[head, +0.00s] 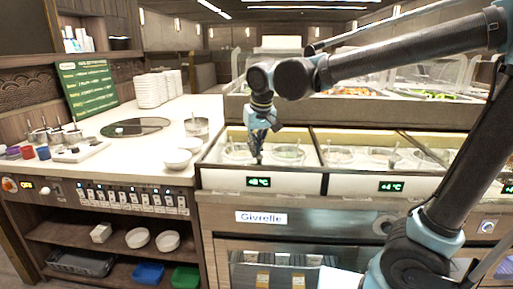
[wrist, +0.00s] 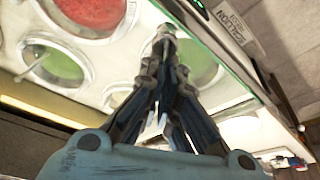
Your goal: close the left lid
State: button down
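The left sauce-well unit (head: 222,178) has a white front with a green display. Its round wells show from above, and red sauce (wrist: 92,10) and green sauce (wrist: 58,66) are visible in the wrist view. I cannot clearly make out the left lid as a separate part in either view. My gripper (head: 256,158) points down over the front left of this unit. In the wrist view my gripper (wrist: 164,48) has its fingertips together beside a green well near the front edge. I cannot tell whether the tips touch anything.
A right well unit (head: 391,186) stands beside the left one. White bowls (head: 177,159) and a clear container (head: 197,127) are on the counter to the left. A glass-guarded food bar (head: 350,110) rises behind the wells. Thin utensil handles stick up from the wells.

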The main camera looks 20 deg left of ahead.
jog(key=shift+s+d+f, duration=0.1)
jog(key=shift+f, duration=0.05)
jog(key=w+a, duration=0.2)
jog(key=shift+w+a+f, duration=0.1)
jog(key=shift+w+a, duration=0.05)
jog(key=shift+w, duration=0.25)
jog(key=shift+w+a, duration=0.25)
jog(key=shift+w, duration=0.05)
jog(key=v, duration=1)
